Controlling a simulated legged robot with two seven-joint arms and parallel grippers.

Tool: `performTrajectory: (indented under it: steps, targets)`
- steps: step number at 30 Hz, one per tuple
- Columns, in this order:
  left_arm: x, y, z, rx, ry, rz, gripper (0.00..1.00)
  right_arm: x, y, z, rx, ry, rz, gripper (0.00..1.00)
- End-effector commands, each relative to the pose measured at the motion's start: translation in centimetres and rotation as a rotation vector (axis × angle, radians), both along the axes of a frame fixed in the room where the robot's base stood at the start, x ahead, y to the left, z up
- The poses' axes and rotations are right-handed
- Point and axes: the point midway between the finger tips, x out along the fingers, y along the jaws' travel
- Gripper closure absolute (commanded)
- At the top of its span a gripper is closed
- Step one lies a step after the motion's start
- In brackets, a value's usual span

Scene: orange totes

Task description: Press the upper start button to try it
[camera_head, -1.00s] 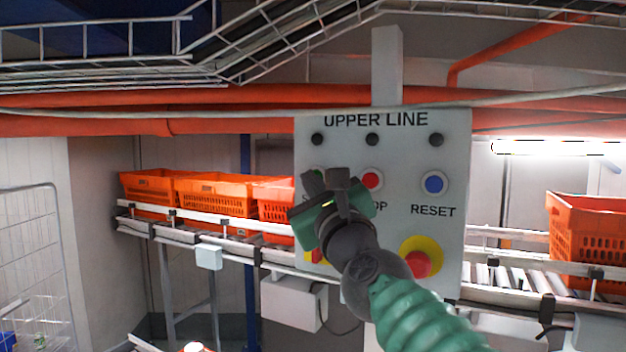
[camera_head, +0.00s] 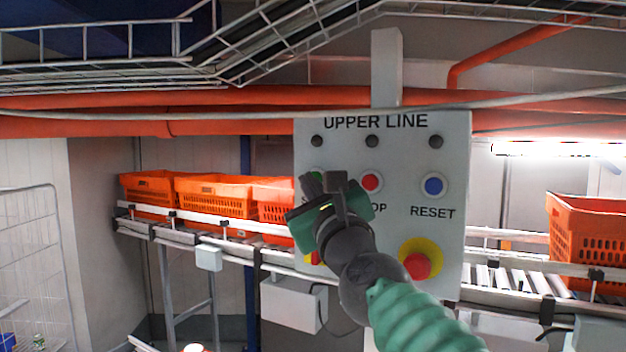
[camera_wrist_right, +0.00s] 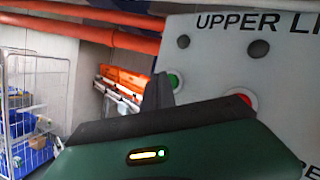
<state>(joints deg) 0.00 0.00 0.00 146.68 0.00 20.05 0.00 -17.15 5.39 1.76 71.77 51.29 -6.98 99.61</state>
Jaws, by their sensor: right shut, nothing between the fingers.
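The grey control panel (camera_head: 447,130) marked "UPPER LINE" faces me in the head view. Its green start button (camera_head: 317,176) shows only in part behind my right gripper (camera_head: 323,184). The green button (camera_wrist_right: 174,81) also shows in the right wrist view, beside the dark finger. The gripper is shut and empty, its fingertips in front of the start button; I cannot tell whether they touch it. The red stop button (camera_head: 371,183) is just right of the fingers, and the blue reset button (camera_head: 434,186) is further right. My left gripper is not in view.
A red emergency knob (camera_head: 417,266) on a yellow ring sits low on the panel, close to my right arm. Orange totes (camera_head: 216,196) stand on the conveyor behind at left, and another tote (camera_head: 590,240) at right. Orange pipes (camera_head: 230,96) run above.

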Motion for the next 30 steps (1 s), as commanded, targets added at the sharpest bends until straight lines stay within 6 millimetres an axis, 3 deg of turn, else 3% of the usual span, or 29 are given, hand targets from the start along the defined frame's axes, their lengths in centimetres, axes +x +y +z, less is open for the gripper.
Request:
performTrajectory:
  steps: [14,30]
  targets:
    - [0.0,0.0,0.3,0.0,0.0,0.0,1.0,-1.0,0.6,0.1,-0.001,-0.002,0.001,1.0]
    - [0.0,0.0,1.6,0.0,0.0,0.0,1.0,-5.1,3.0,0.1,-0.001,-0.002,0.001,1.0]
